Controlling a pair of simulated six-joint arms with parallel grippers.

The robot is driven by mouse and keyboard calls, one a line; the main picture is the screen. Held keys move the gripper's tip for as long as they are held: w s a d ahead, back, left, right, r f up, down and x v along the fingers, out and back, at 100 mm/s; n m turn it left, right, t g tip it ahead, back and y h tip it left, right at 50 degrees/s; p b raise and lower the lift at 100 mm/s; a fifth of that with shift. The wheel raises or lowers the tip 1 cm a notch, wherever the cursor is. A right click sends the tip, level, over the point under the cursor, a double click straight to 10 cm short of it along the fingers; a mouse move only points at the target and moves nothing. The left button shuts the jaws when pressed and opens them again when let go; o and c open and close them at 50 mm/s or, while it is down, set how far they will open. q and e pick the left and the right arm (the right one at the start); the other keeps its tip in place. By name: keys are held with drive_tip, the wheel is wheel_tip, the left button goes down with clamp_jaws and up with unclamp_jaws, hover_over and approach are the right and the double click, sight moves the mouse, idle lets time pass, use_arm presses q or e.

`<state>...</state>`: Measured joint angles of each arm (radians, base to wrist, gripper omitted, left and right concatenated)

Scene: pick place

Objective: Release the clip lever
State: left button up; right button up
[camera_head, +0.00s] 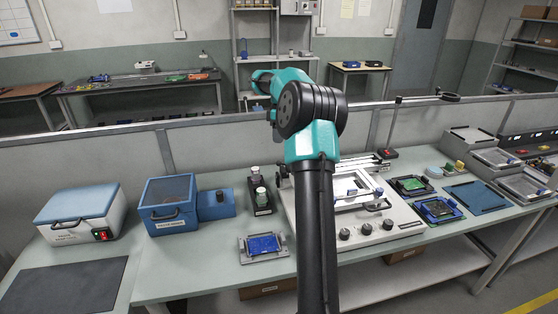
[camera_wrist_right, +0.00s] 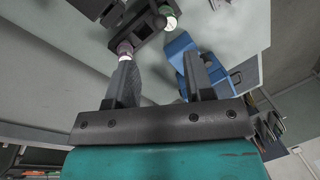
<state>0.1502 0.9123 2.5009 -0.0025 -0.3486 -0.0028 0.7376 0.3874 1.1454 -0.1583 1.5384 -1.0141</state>
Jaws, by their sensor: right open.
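I cannot pick out the clip lever for certain. A grey fixture (camera_head: 243,251) with a blue circuit board (camera_head: 264,244) lies near the front bench edge. Another fixture with a blue board (camera_head: 438,209) and one with a green board (camera_head: 411,184) lie right of the white machine (camera_head: 372,232). My right gripper (camera_wrist_right: 160,66) is open in the right wrist view, with nothing between its fingers. In the head view my right arm rises through the middle and hides part of the bench. My left gripper is not in view.
A black holder (camera_head: 263,208) with two bottles stands left of my arm; it also shows in the right wrist view (camera_wrist_right: 150,22). A blue box (camera_head: 166,212) and a blue-lidded case (camera_head: 80,214) stand farther left. A dark mat (camera_head: 65,288) lies empty at front left.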

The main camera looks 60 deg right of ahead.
sight(279, 164)
drive_tip(key=f, duration=0.3)
drive_tip(key=a+f, duration=0.1)
drive_tip(key=f, duration=0.5)
drive_tip(key=shift+s+a+f, duration=0.1)
drive_tip(key=shift+s+a, duration=0.15)
drive_tip(key=shift+a, duration=0.15)
drive_tip(key=shift+c, duration=0.5)
clamp_jaws()
drive_tip(key=shift+s+a+n+g, duration=0.2)
drive_tip(key=shift+a+n, duration=0.1)
drive_tip(key=shift+n, duration=0.5)
drive_tip(key=shift+s+a+n+g, duration=0.15)
drive_tip(key=shift+a+n, duration=0.1)
drive_tip(key=shift+n, duration=0.55)
